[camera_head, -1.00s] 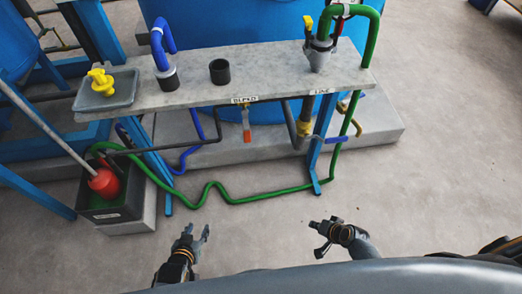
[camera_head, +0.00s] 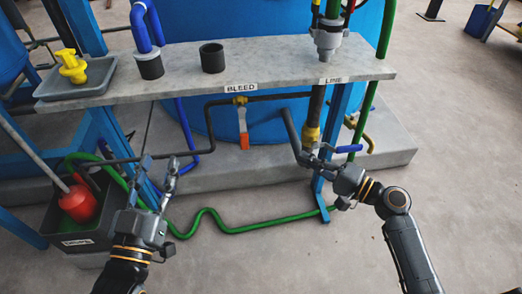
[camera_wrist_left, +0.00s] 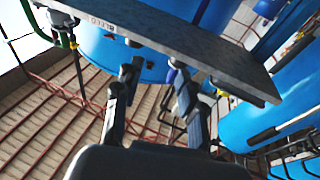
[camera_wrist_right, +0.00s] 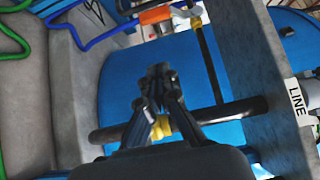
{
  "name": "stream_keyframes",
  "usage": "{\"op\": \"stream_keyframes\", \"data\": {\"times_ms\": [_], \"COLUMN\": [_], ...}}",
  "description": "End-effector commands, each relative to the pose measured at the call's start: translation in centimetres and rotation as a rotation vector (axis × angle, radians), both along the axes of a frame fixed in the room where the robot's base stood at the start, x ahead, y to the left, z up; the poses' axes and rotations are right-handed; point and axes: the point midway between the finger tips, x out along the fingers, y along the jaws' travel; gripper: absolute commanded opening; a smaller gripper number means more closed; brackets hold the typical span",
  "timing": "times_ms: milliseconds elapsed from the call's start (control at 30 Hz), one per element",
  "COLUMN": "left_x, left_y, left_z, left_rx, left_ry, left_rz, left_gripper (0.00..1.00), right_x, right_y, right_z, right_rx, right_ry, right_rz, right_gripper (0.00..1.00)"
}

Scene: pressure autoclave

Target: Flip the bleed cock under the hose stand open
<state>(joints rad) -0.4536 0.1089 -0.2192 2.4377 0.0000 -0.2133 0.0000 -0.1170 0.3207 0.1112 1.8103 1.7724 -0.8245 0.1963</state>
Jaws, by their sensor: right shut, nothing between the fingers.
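The bleed cock (camera_head: 240,101) is a small brass valve on a dark horizontal pipe under the shelf's BLEED label. Its orange handle (camera_head: 244,128) hangs down, crosswise to the pipe; the handle also shows at the top of the right wrist view (camera_wrist_right: 155,14). My right gripper (camera_head: 306,160) is shut and empty, right of and lower than the handle, near the dark line pipe and its brass fitting (camera_head: 311,136). My left gripper (camera_head: 160,170) is open and empty, near the stand's left leg, left of and lower than the handle. It also shows open in the left wrist view (camera_wrist_left: 160,75).
The grey hose stand shelf (camera_head: 290,75) overhangs the pipes. A blue-handled valve (camera_head: 349,149) is right of my right gripper. A green hose (camera_head: 240,228) lies on the floor. A black bin (camera_head: 55,218) holding a red object stands left. A blue tank is behind.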

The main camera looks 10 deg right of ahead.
Motion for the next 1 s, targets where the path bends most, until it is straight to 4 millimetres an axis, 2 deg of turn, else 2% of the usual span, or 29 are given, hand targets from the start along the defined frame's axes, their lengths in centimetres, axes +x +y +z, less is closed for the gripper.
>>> {"op": "stream_keyframes", "data": {"times_ms": [300, 467, 900, 1000], "left_x": [0.0, 0.0, -0.7, -0.7], "left_y": [0.0, 0.0, -0.3, -0.3], "left_z": [0.1, 0.3, 3.0, 3.0], "left_rx": [0.000, -0.004, -0.047, -0.044], "left_ry": [-0.001, -0.018, -0.174, -0.165], "left_rz": [0.000, -0.001, -0.011, -0.010], "left_gripper": [0.40, 0.40, 0.40, 0.40], "right_x": [0.1, 1.1, 7.4, 7.1], "right_y": [0.1, 1.0, 7.4, 9.1], "right_z": [0.0, 0.0, 0.0, 0.0], "right_rx": [-0.001, -0.001, 0.000, 0.001], "right_ry": [0.001, -0.001, 0.000, 0.002], "right_rz": [-0.001, -0.002, -0.001, 0.000], "right_gripper": [0.00, 0.00, 0.00, 0.00]}}
